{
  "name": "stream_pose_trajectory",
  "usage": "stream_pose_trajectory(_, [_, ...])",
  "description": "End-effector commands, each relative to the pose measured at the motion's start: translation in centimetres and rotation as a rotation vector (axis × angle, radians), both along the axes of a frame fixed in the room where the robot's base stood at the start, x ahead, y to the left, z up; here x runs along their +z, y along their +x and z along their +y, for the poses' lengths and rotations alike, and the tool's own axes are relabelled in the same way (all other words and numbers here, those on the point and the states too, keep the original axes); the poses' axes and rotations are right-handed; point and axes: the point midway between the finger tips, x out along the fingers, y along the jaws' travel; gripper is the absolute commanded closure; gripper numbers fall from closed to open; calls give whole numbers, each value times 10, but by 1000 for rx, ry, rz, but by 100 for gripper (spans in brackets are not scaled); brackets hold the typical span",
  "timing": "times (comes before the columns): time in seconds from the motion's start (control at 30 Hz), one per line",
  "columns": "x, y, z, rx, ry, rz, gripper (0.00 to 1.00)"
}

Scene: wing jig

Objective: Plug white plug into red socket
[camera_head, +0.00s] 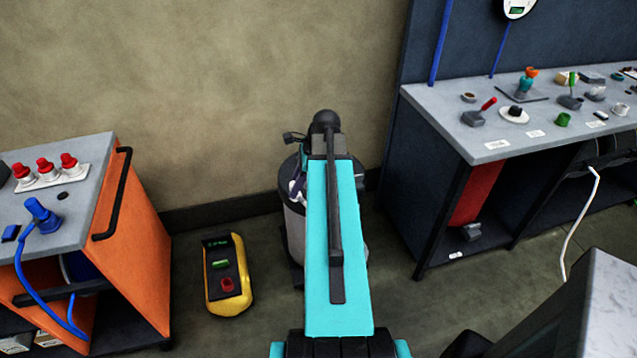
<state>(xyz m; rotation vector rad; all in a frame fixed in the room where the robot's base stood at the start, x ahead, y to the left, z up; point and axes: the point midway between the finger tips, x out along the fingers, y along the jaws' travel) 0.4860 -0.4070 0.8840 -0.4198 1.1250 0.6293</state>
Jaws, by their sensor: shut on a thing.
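A yellow box (243,300) stands on the floor left of centre. Its dark top face carries a red socket (227,285) at the near end and a green socket beyond it. I cannot make out a white plug. A white cable (574,235) hangs below the workbench on the right, and its lower end passes out of sight near a grey block. My teal arm reaches up the middle of the view. My gripper is hidden behind its links, so what it holds does not show.
An orange cart (140,250) with red knobs and a blue plug (40,214) on a blue cable stands left. A grey canister (294,228) stands behind my arm. The workbench (440,105) holds several small parts. A pale block (612,310) fills the lower right.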

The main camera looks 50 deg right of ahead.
Motion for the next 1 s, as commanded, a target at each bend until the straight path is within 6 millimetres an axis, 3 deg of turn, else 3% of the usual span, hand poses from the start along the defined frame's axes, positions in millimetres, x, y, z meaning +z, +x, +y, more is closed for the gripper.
stream_pose_trajectory(0.1, [-10, 25, 27, 120, 0, 0, 96])
stream_pose_trajectory(0.5, [-34, 86, 120, 501, -1, 0, 96])
stream_pose_trajectory(1.0, [-62, 135, 245, 966, 0, 1, 96])
